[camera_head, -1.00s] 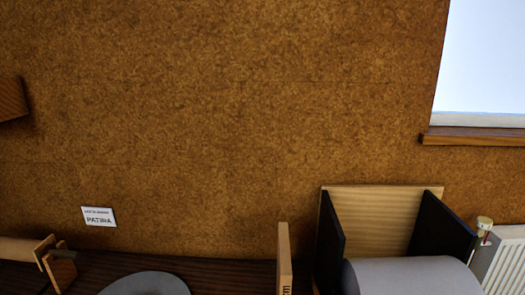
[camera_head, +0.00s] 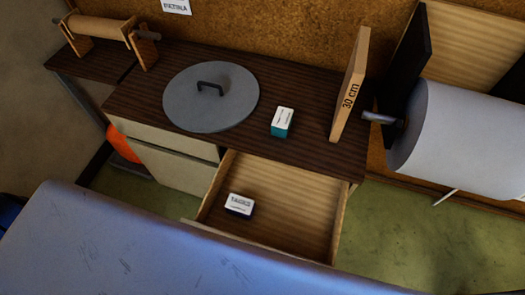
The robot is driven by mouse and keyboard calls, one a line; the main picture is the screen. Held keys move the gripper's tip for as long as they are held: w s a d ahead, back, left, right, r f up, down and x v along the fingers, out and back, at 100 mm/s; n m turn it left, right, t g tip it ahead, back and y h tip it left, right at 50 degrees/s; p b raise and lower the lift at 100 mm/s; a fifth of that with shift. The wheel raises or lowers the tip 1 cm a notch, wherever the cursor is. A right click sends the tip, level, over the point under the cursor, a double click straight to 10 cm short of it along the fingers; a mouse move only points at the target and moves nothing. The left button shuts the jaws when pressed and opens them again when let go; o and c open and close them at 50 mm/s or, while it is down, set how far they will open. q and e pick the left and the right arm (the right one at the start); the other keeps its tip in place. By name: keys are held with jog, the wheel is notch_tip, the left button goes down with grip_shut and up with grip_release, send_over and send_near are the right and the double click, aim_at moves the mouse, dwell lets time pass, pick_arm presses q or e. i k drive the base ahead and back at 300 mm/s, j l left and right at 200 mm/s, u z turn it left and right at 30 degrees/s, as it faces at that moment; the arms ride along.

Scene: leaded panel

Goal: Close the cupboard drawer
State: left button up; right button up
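The cupboard (camera_head: 140,100) has a dark wooden top and pale fronts. Its right-hand drawer (camera_head: 290,205) is pulled open toward me, with a bare wooden inside. A small black and white box (camera_head: 239,204) with printed lettering lies in the drawer, toward its left side. The drawer's front edge is partly hidden behind the blue-grey surface in the foreground. Neither of my grippers is in the head view.
On the cupboard top are a round grey lid (camera_head: 205,100) with a handle, a small teal and white box (camera_head: 282,122) and an upright board (camera_head: 350,85) marked 30 cm. A large grey roll (camera_head: 460,135) is at right. A blue-grey surface (camera_head: 150,250) fills the foreground.

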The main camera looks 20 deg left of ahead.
aim_at(299, 213)
jog(key=k+j, duration=0.15)
jog(key=k, duration=0.25)
jog(key=k+j, duration=0.2)
jog(key=k, duration=0.2)
jog(key=l, duration=0.25)
jog(key=k+l, duration=0.15)
jog(key=l, duration=0.1)
